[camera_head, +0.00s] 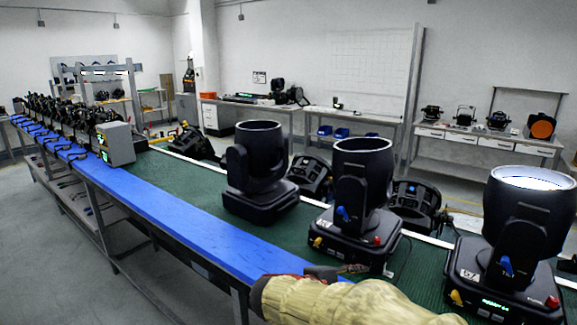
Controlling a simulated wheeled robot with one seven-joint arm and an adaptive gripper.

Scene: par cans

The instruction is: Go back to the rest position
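My arm, in a padded beige sleeve, crosses the bottom edge of the head view, over the front of the bench. A small dark part (335,271) shows just above the sleeve, in front of the middle par can; I cannot tell whether it belongs to my gripper. The fingers are not clearly seen, and no held object shows. Three large black par cans stand upright on the green mat: a left one (258,168), a middle one (363,190) and a right one (528,230), cut by the right edge.
The long bench has a blue front strip (170,208) and a green mat (190,180). Smaller black lamps (310,175) lie behind the par cans. A grey box (115,144) and a row of black fixtures stand at the far left. The floor at left is open.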

